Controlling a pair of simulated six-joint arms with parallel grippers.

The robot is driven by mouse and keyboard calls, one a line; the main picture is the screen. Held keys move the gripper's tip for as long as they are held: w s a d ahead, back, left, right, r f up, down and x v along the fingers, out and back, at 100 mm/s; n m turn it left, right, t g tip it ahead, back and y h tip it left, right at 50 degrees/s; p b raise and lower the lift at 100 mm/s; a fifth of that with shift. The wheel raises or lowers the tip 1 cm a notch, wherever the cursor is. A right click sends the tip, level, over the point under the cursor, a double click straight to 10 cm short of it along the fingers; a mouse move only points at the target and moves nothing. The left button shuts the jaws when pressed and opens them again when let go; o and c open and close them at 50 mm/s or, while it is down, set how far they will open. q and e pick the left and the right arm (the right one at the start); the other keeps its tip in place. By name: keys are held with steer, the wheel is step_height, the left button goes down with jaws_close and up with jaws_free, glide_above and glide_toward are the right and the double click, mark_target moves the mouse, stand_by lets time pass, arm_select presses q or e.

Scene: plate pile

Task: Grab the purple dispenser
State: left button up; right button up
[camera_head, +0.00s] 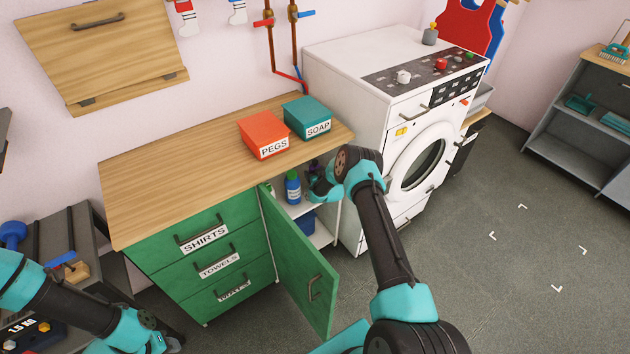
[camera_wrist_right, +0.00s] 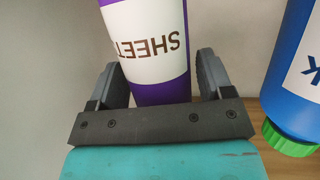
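The purple dispenser (camera_wrist_right: 160,55) has a white label with dark letters that reads upside down in the right wrist view. It stands between the two grey fingers of my right gripper (camera_wrist_right: 160,82). The fingers are apart, one on each side of it, with a narrow gap showing on the right. In the head view my right gripper (camera_head: 317,188) reaches into the open cupboard compartment, and the dispenser is mostly hidden there. My left arm is at the lower left of the head view; its gripper end (camera_head: 173,342) is small and partly cut off, so its fingers are unclear.
A blue bottle (camera_head: 292,188) stands in the compartment, close beside the dispenser; it also shows in the right wrist view (camera_wrist_right: 297,75) with a green cap. The green cupboard door (camera_head: 300,265) stands open. A red box (camera_head: 263,133) and teal box (camera_head: 307,118) sit on the wooden worktop (camera_head: 170,190).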

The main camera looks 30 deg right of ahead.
mark_target(315, 166)
steer(key=c, duration=0.9)
steer(key=shift+r, duration=0.15)
steer(key=shift+c, duration=0.2)
step_height(315, 166, up, 3)
steer(key=shift+r, duration=0.1)
steer(key=s+a+r, duration=0.1)
steer(key=s+a, duration=0.7)
steer(key=s, duration=0.5)
steer(key=shift+s+a+r, duration=0.2)
steer(key=shift+s+r, duration=0.1)
